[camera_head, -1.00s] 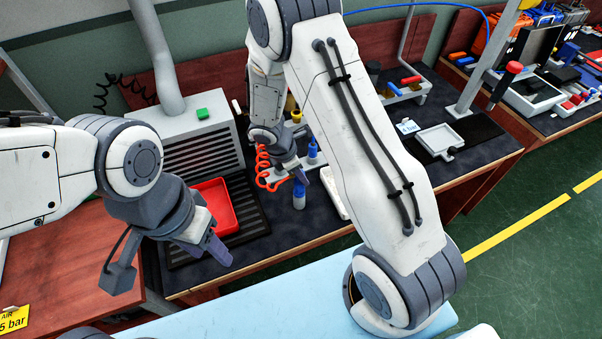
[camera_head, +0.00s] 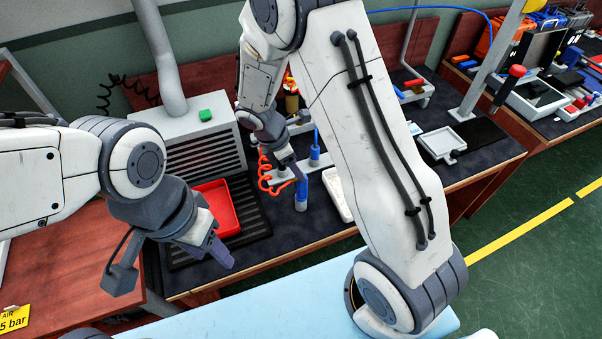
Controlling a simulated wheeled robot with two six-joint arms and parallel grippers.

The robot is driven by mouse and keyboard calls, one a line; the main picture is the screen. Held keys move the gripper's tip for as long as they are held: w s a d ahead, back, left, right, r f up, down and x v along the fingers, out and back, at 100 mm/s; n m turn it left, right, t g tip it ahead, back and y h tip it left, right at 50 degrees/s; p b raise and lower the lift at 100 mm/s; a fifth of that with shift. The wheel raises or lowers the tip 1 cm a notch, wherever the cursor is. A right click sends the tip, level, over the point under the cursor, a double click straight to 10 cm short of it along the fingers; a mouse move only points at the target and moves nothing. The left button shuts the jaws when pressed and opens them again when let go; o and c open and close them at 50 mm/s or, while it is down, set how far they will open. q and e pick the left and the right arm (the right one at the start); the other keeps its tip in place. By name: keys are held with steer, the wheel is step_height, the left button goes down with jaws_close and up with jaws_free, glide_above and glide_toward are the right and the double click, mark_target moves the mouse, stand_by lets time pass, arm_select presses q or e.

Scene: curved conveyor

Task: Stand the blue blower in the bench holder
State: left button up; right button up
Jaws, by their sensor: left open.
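A small blue cylinder (camera_head: 301,196) stands upright on the dark bench mat, just below my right gripper's fingertips. A second blue piece with a thin upright nozzle (camera_head: 314,153) stands at a pale grey rail (camera_head: 285,181). I cannot tell which of the two is the blower; the rail looks like the bench holder. My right gripper (camera_head: 299,173) points down just above the cylinder; its finger gap and any contact are too small to tell. My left gripper (camera_head: 217,253) is open and empty, in front of the red tray, away from the blue pieces.
A red tray (camera_head: 232,228) lies on a black ribbed mat at the left. A red coiled hose (camera_head: 264,172) hangs beside the rail. A white tray (camera_head: 334,184) lies right of the cylinder, partly behind my arm. A grey vented box stands behind.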

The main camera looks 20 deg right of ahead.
steer(key=shift+v, duration=2)
steer(key=s+a+r+m+y, duration=0.1)
steer(key=s+a+r+m, duration=0.2)
steer(key=s, duration=0.4)
steer(key=s+a+r+m+y, duration=0.2)
steer(key=s+a+r+m, duration=0.2)
steer(key=s, duration=0.4)
steer(key=s+a+r+m+y, duration=0.2)
steer(key=s+a+r+m, duration=0.2)
steer(key=s, duration=0.4)
steer(key=shift+s+r, duration=0.25)
steer(key=shift+r, duration=0.35)
